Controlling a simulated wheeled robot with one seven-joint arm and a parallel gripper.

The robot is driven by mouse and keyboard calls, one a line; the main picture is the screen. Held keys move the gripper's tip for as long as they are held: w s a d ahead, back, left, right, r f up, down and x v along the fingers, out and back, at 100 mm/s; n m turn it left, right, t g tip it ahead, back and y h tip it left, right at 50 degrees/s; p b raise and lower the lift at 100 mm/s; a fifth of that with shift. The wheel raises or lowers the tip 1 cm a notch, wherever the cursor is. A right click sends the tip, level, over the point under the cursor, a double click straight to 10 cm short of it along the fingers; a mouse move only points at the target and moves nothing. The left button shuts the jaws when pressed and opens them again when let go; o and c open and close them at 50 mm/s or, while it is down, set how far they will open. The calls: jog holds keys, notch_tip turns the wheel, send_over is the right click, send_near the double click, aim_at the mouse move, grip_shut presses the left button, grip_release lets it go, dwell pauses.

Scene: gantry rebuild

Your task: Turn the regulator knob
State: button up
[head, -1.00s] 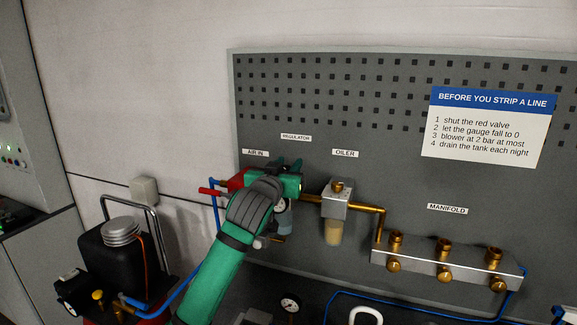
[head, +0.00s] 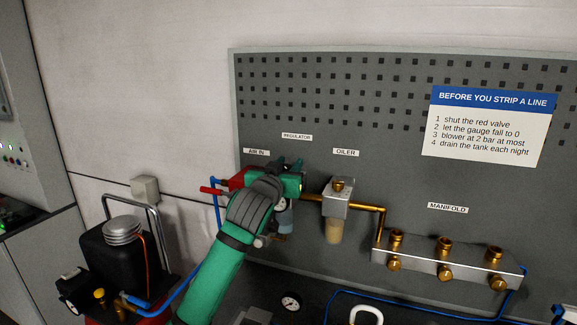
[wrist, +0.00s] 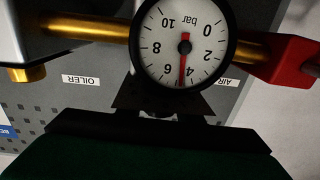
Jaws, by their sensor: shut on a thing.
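The regulator sits on the grey pegboard under the REGULATOR label (head: 297,137), mostly hidden behind my arm. My gripper (head: 288,175), green at its fingers, is shut at the regulator, and its jaws appear closed on the knob. The knob itself is hidden from the head view and cannot be made out clearly in the wrist view. The pressure gauge (wrist: 184,42) fills the top middle of the wrist view, upside down. Its red needle points between 4 and 6 bar, nearer 4. My dark gripper body (wrist: 165,130) lies just below the gauge in that view.
A red valve with a lever (head: 212,191) is left of the regulator. The oiler (head: 337,197) and brass pipe are close on the right, leading to the manifold (head: 440,265). A black tank unit (head: 118,260) stands at lower left.

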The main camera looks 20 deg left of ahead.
jog(key=shift+r, duration=0.15)
jog(key=o, duration=1)
jog(key=shift+o, duration=0.2)
jog(key=s, duration=1)
jog(key=shift+s+d, duration=0.2)
jog(key=shift+s, duration=0.2)
